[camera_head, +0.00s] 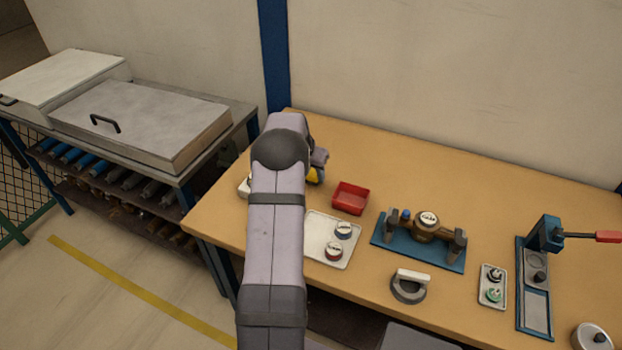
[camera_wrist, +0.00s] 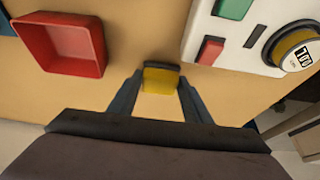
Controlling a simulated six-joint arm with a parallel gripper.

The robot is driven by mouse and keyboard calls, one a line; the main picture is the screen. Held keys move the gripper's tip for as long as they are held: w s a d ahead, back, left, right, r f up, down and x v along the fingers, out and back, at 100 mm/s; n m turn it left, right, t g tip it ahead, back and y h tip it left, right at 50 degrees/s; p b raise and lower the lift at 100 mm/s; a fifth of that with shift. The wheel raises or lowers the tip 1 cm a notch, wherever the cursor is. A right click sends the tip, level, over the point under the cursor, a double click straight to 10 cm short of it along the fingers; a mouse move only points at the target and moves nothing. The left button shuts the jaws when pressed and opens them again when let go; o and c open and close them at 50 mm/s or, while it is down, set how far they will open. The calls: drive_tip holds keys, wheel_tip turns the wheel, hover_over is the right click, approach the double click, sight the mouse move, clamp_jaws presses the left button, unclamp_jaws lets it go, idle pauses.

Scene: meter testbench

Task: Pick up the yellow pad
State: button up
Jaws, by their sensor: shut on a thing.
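The yellow pad (camera_wrist: 160,79) sits between the two fingers of my gripper (camera_wrist: 160,92) in the wrist view. Both fingers press against its sides, and a dark strip runs along its top edge. In the head view, a bit of the yellow pad (camera_head: 314,175) shows by my gripper (camera_head: 318,168), partly hidden by my arm. I cannot tell for sure whether the pad touches the tabletop.
A red tray (camera_head: 351,198) lies right of my gripper. A white tray (camera_head: 318,247) with two round pieces, a blue fixture (camera_head: 418,252) and a grey ring tool (camera_head: 408,287) stand further along the wooden table (camera_head: 480,180). A white panel with a dial (camera_wrist: 230,40) is close by.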

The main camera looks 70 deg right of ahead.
wheel_tip(320, 180, up, 8)
drive_tip(key=shift+b, duration=0.7)
